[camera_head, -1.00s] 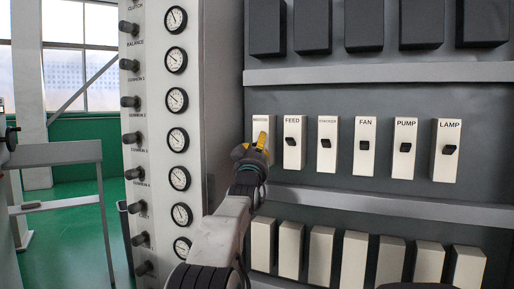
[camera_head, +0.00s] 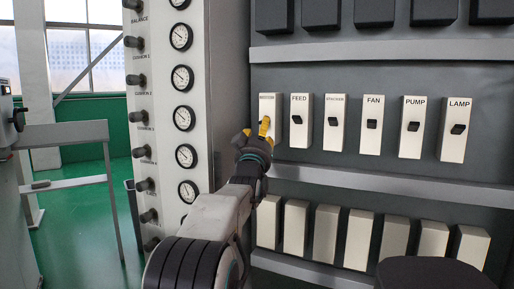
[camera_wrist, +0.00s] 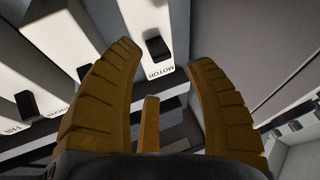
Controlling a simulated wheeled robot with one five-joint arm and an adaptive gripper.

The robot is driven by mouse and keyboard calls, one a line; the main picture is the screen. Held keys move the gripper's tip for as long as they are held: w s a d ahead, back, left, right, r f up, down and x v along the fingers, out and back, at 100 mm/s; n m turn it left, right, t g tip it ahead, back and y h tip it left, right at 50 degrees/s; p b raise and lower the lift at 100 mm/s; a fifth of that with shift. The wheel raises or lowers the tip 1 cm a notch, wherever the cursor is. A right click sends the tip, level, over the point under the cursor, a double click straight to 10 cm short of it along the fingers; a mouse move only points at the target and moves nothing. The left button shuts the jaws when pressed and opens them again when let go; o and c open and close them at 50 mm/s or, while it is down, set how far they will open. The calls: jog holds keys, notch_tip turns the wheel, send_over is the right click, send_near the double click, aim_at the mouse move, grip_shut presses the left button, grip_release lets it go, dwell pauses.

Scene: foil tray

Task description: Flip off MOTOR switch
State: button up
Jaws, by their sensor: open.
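The MOTOR switch is a white box (camera_head: 269,103) at the left end of the labelled row in the head view. Its label is too small to read there, and my gripper hides its lower part and lever. In the wrist view the MOTOR label shows upside down, with the black lever (camera_wrist: 158,47) beyond it. My gripper (camera_head: 256,128) has yellow fingers and is in front of the MOTOR box. In the wrist view my gripper (camera_wrist: 163,60) is open and empty, with the lever seen between its fingertips. Whether a finger touches the box cannot be told.
The FEED switch (camera_head: 301,130) is close to the right of MOTOR, then STACKER, FAN, PUMP and LAMP (camera_head: 454,145). A grey ledge (camera_head: 390,193) runs below the row, with blank white boxes under it. A gauge column (camera_head: 170,120) with dark knobs stands left.

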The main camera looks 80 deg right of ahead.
jog(key=v, duration=0.7)
jog(key=shift+o, duration=0.3)
